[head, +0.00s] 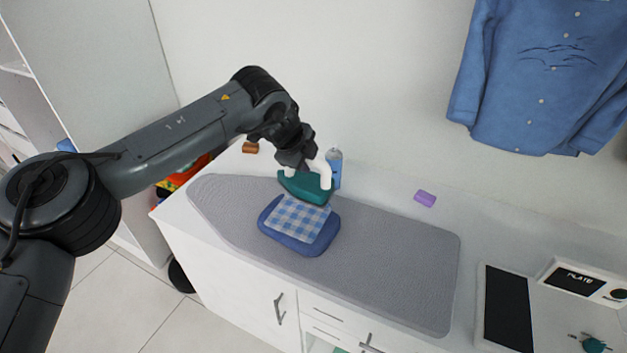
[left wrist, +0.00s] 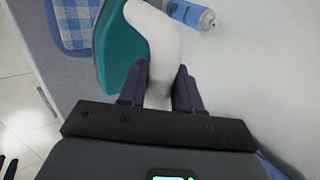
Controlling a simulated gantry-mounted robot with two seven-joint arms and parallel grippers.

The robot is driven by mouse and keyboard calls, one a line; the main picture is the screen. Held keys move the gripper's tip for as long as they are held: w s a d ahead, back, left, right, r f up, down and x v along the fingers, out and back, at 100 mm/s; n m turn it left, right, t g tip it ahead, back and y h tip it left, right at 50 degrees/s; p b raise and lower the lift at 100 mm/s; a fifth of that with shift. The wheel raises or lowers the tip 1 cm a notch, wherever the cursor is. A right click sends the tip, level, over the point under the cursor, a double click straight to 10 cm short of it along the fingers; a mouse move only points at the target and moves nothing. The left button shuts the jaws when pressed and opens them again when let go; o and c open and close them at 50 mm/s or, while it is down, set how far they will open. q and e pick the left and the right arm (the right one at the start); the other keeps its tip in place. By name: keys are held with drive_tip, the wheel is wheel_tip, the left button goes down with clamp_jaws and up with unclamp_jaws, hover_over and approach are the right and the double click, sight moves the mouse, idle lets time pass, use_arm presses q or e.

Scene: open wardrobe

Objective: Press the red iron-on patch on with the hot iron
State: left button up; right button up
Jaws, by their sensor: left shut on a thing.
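The teal iron (head: 306,188) with a white handle is at the far edge of a blue-and-white checked cloth (head: 298,217). My left gripper (head: 308,163) is shut on the iron's handle; the left wrist view shows the white handle (left wrist: 158,45) between its two fingers. I cannot tell whether the iron touches the cloth or hovers. The cloth lies on a blue folded item (head: 315,243) on the grey ironing board (head: 390,262). No red patch is visible; what lies under the cloth is hidden. My right gripper is not in view.
A blue spray bottle (head: 335,168) stands just behind the iron. A purple block (head: 425,198) and a brown block (head: 250,147) lie on the white counter. A control box (head: 580,283) labelled PLATE and a dark panel (head: 508,308) are at right. The board's right half is clear.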

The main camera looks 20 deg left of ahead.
sight(304, 176)
use_arm(q)
drive_tip(key=f, duration=0.1)
drive_tip(key=a+f+b, duration=0.1)
drive_tip(key=shift+f, duration=0.35)
drive_tip(key=shift+a+f, duration=0.2)
drive_tip(key=shift+f, duration=0.25)
drive_tip(key=shift+d+f+b, duration=0.1)
drive_tip(key=shift+f+b, duration=0.35)
drive_tip(key=shift+b, duration=0.25)
wheel_tip(304, 176, down, 5)
drive_tip(key=b, duration=0.5)
drive_tip(key=shift+b, duration=0.35)
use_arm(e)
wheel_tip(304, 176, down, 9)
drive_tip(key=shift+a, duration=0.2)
use_arm(q)
drive_tip(key=shift+f, duration=0.3)
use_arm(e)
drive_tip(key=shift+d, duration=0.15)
use_arm(q)
drive_tip(key=shift+f, duration=0.4)
drive_tip(key=shift+f, duration=0.2)
idle(1.6)
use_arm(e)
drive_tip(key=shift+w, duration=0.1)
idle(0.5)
